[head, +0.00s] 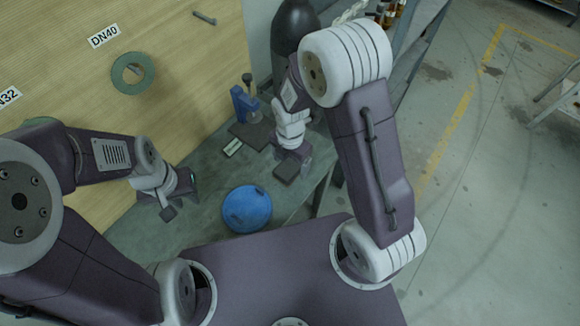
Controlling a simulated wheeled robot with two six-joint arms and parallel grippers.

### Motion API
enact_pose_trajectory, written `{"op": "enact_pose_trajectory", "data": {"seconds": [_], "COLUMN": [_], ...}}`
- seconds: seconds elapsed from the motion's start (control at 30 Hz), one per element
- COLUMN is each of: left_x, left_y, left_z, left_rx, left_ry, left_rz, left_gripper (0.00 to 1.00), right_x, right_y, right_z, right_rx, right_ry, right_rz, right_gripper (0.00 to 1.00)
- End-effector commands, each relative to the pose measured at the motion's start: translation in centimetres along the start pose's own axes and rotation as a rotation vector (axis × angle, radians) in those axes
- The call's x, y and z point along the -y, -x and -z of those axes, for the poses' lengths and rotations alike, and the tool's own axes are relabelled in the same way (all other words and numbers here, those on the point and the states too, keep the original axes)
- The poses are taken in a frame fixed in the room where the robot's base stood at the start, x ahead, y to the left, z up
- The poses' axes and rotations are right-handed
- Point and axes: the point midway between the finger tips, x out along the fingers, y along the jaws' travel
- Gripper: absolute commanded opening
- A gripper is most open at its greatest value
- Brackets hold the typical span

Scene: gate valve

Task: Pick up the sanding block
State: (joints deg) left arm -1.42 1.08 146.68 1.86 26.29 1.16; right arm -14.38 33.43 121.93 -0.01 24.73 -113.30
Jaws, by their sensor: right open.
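I cannot pick out the sanding block for certain. A small flat pale-green piece with dark edges (233,147) lies on the grey bench beside a dark plate, and may be it. My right gripper (292,168) is open over the bench, to the right of that piece and apart from it. My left gripper (182,195) is low over the bench's left part, near the wooden panel. Its jaws are too small and turned away to read. A small dark thing with a green spot shows by it, too unclear to name.
A blue round bowl-like object (247,209) sits on the bench (215,180) between my grippers. A blue stand tool (243,104) and a dark cylinder (294,28) stand behind. A wooden panel (185,80) with a green ring (132,73) borders the left. Open floor lies right.

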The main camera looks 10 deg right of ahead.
Motion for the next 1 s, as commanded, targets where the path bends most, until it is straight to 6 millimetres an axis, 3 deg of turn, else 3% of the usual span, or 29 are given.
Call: {"op": "enact_pose_trajectory", "data": {"seconds": [0.1, 0.33, 0.37, 0.6, 0.63, 0.67, 0.87, 1.0], "left_x": [0.0, 0.0, 0.0, 0.0, 0.0, 0.0, 0.0, 0.0], "left_y": [0.1, 0.0, 0.0, 0.0, 0.0, 0.0, 0.0, -0.1], "left_z": [0.0, 0.0, 0.0, 0.0, 0.0, 0.0, 0.0, 0.0], "left_rx": [0.0, 0.0, 0.0, 0.0, 0.0, 0.0, 0.0, 0.0], "left_ry": [0.0, 0.0, 0.0, 0.0, 0.0, 0.0, 0.0, 0.0], "left_rz": [0.0, 0.0, 0.0, 0.0, 0.0, 0.0, 0.0, 0.0], "left_gripper": [0.28, 0.28, 0.28, 0.28, 0.28, 0.28, 0.28, 0.28], "right_x": [0.0, -0.1, -0.1, -0.1, -0.1, -0.1, -0.1, -0.2], "right_y": [-1.5, -1.8, -1.7, -1.7, -1.7, -1.7, -1.6, -0.4], "right_z": [0.1, 0.0, 0.0, 0.0, 0.0, 0.0, 0.0, 0.0], "right_rx": [-0.001, 0.001, 0.001, 0.001, 0.001, 0.001, 0.001, 0.002], "right_ry": [0.001, 0.001, 0.001, 0.001, 0.001, 0.001, 0.001, 0.001], "right_rz": [0.002, -0.002, -0.002, -0.002, -0.002, -0.002, -0.002, -0.005], "right_gripper": [0.84, 0.84, 0.78, 0.11, 0.11, 0.04, 0.04, 0.04]}}
